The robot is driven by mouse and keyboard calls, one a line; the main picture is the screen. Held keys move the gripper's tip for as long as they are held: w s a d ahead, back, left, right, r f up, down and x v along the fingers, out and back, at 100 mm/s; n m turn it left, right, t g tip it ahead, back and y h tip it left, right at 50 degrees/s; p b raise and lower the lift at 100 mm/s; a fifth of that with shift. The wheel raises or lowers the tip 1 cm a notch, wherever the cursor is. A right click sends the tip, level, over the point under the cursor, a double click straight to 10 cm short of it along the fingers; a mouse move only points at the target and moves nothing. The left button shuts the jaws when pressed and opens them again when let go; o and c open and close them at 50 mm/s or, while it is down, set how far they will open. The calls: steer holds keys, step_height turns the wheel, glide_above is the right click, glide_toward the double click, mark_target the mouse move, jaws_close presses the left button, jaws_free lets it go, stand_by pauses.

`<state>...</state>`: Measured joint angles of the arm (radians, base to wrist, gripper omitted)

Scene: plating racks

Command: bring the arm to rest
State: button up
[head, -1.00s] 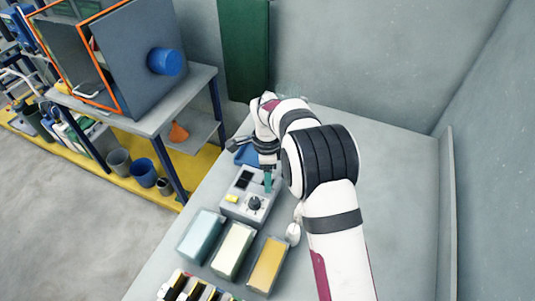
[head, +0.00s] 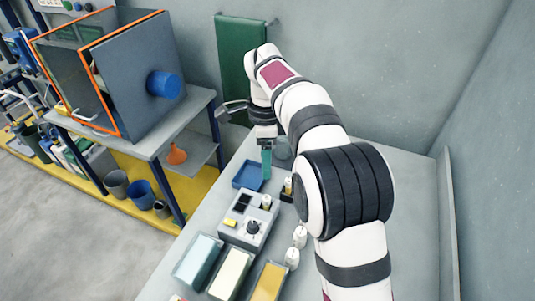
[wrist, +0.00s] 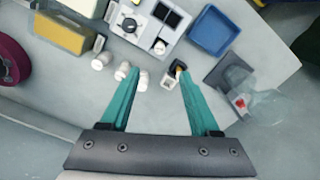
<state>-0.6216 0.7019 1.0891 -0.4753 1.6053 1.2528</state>
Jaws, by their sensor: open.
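My gripper (head: 266,163) is raised above the bench, near the blue tray, in the head view. In the wrist view its two teal fingers (wrist: 160,92) are spread apart with nothing held between them. White and magenta links of my arm reach in from the lower right of the head view and hide part of the bench.
A grey control box with a knob (head: 246,222), an empty blue tray (head: 239,182) and three filled tanks, one of them yellow (head: 268,284), stand on the bench. Small white bottles (head: 292,258) stand beside the box. The bench (head: 411,200) is clear at right.

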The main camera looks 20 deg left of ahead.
steer(key=s+d+r+n+y, duration=0.1)
steer(key=s+d+r+n, duration=0.15)
steer(key=s+d, duration=0.65)
steer(key=s+d+r+n, duration=0.25)
steer(key=s+d, duration=0.35)
steer(key=d, duration=0.6)
steer(key=s+d+f+n, duration=0.1)
steer(key=s+d+f, duration=0.1)
steer(key=s, duration=0.4)
steer(key=s+d+f+n, duration=0.1)
steer(key=s+d+f, duration=0.1)
steer(key=s, duration=0.4)
steer(key=shift+s+d+f+y, duration=0.25)
steer(key=shift+s+d+y, duration=0.05)
steer(key=shift+y, duration=0.1)
